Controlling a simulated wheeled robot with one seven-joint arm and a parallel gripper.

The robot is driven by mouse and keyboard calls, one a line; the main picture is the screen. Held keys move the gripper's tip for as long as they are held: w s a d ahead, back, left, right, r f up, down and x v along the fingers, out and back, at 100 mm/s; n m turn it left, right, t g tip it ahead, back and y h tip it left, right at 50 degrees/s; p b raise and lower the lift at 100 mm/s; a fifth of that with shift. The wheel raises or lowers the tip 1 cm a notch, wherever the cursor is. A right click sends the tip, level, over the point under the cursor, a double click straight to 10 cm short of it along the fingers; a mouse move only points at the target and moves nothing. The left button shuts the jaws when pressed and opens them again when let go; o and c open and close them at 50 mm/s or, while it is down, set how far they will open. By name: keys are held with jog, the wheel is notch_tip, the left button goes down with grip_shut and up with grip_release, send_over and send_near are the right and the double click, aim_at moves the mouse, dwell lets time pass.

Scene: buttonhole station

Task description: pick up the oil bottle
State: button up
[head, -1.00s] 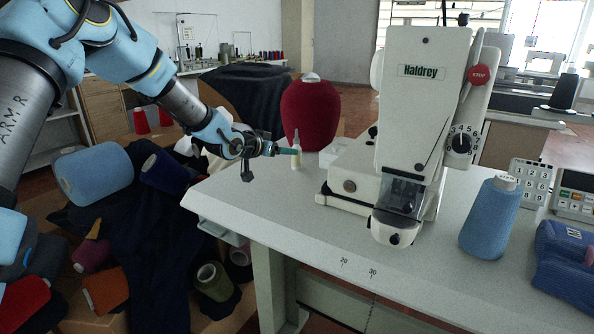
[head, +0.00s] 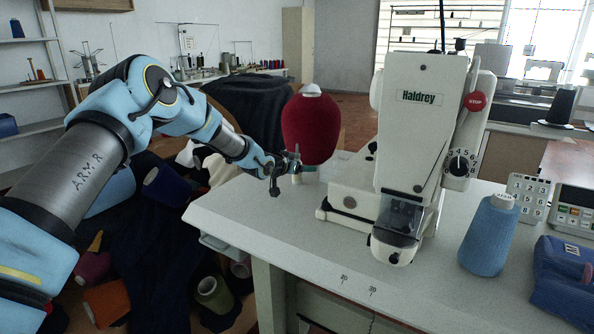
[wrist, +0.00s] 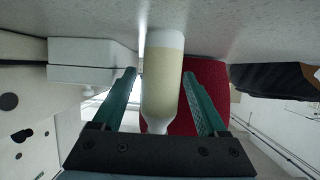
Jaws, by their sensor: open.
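The oil bottle (wrist: 162,80) is a small whitish bottle with pale yellow contents and a narrow nozzle. It stands on the table. In the wrist view it lies between the two green fingers of my gripper (wrist: 160,78), with its nozzle toward the palm; the fingers are spread, with a narrow gap at the left and a little more room at the right. In the head view my gripper (head: 306,168) covers most of the bottle, and only a pale lower part of the bottle (head: 296,179) shows beneath it.
A red yarn cone (head: 310,130) stands close behind the bottle. The white Haldrey sewing machine (head: 425,140) stands to the right on the table (head: 300,225). A blue cone (head: 488,236) is farther right. The table front is clear.

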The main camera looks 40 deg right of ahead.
grip_shut()
dwell(0.6)
